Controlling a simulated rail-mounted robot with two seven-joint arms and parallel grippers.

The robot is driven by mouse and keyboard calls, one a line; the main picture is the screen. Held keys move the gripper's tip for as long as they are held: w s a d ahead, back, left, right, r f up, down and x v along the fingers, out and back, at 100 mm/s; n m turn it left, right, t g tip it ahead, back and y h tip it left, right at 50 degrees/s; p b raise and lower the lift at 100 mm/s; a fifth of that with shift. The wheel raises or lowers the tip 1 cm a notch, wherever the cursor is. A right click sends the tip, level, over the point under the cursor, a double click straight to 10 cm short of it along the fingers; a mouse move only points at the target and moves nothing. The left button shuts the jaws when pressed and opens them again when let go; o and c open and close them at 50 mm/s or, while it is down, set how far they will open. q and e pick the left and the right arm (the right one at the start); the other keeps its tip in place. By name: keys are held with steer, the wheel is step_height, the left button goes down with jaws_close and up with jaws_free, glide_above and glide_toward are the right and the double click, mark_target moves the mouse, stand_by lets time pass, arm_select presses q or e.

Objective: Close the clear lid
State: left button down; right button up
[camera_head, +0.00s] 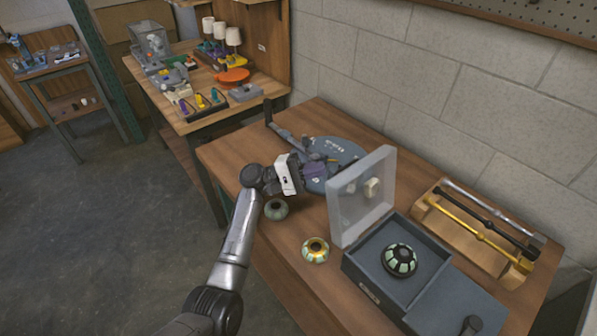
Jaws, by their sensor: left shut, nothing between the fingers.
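The clear lid (352,210) stands raised and open at the left edge of a grey box (372,283) on the workbench. A small pale knob (372,187) shows on the lid. Inside the open box sits a round dark piece with pale green segments (400,260). My left gripper (320,170) is shut and empty, above the round blue-grey mat to the left of the lid. It looks apart from the lid, though the exact gap is hard to tell. My right gripper is not in view.
The round mat (345,150) lies behind the gripper. Two round pieces, one cream and gold (315,250) and one grey-green (276,209), sit near the bench's front edge. A wooden rack (465,240) with metal rods stands right of the box. A block wall rises behind.

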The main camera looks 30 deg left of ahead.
mark_target(339, 170)
arm_select(q)
steer(key=shift+s+d+r, duration=0.4)
steer(key=shift+d, duration=0.3)
steer(key=shift+s+d+r, duration=0.35)
steer(key=shift+d, duration=0.35)
